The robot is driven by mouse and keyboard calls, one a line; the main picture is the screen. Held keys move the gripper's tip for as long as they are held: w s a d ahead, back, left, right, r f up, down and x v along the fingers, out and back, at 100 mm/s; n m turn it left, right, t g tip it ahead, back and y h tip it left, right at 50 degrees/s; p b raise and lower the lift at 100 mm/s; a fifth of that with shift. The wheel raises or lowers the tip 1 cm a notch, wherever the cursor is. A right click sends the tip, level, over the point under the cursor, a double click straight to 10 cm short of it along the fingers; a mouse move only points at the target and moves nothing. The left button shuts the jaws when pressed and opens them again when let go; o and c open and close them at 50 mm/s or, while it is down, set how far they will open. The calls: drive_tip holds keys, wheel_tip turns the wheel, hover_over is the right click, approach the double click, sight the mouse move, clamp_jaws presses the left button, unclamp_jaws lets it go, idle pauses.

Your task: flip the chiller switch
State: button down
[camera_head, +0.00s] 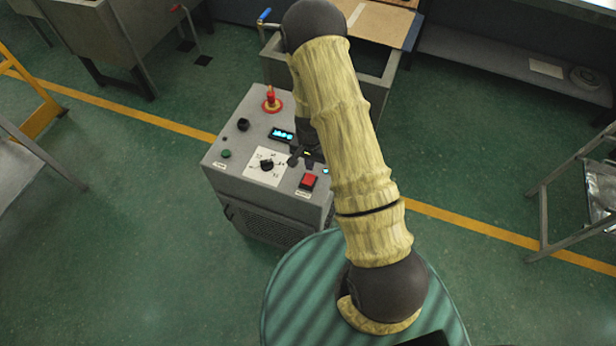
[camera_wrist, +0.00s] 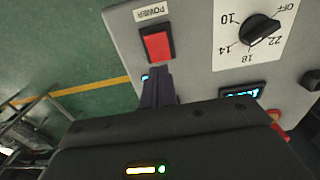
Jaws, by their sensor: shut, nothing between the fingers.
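The chiller (camera_head: 255,215) is a grey box with controls on its top panel. A red rocker switch (camera_head: 308,181) sits near the panel's front right corner. In the wrist view the red switch (camera_wrist: 158,44) lies in a black frame beside a "POWER" label (camera_wrist: 152,11). My gripper (camera_head: 296,160) is over the panel, partly hidden by my arm. In the wrist view its fingers (camera_wrist: 158,76) are shut and empty, with their tips close to the switch's edge. I cannot tell whether they touch it.
The panel also carries a black dial (camera_head: 267,165), a lit blue display (camera_head: 282,135), a green button (camera_head: 226,153), a black knob (camera_head: 243,125) and a red emergency stop (camera_head: 271,101). A grey tank stands behind. Green floor is open to the left.

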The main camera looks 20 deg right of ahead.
drive_tip(key=shift+r+p, duration=0.5)
drive_tip(key=shift+r, duration=0.45)
drive_tip(key=s+r+n+t, duration=0.1)
drive_tip(key=s+r+n, duration=0.25)
drive_tip(key=r, duration=1.35)
drive_tip(key=s+r+n+t, duration=0.1)
drive_tip(key=s+r+n, duration=0.2)
drive_tip(key=s+r, duration=0.7)
drive_tip(key=shift+s+n+t, duration=0.3)
drive_tip(key=shift+s+n, duration=0.05)
drive_tip(key=shift+s, duration=0.1)
